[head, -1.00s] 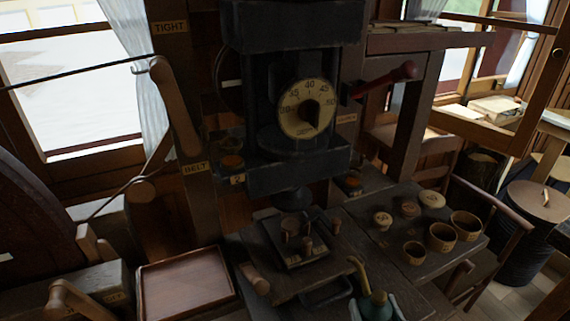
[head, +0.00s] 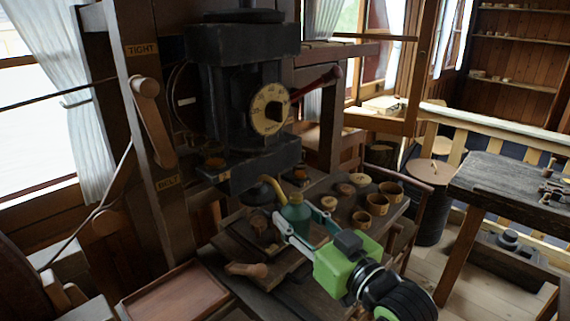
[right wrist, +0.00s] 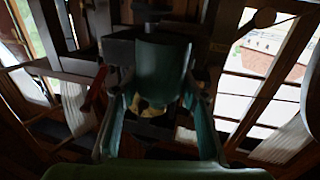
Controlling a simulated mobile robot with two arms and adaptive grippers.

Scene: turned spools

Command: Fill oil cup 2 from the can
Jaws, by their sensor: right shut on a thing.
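A green oil can (head: 296,215) with a curved brass spout (head: 272,188) stands out in front of the black machine in the head view. My right gripper (head: 302,226) is shut on the can's body. In the right wrist view the can (right wrist: 163,70) sits between the two fingers. The spout points left, toward the machine. Oil cup 2 (head: 214,163), an orange-topped cup at the machine's lower left, has a small plate marked 2 (head: 224,176) below it. The spout tip is right of and below this cup, apart from it in the picture. My left gripper is out of view.
Another cup (head: 300,173) sits at the machine's right side. Wooden bowls (head: 377,204) and turned pieces (head: 345,189) stand on the bench to the right. A red-handled lever (head: 318,80) juts out rightward. An empty wooden tray (head: 175,296) lies at the lower left.

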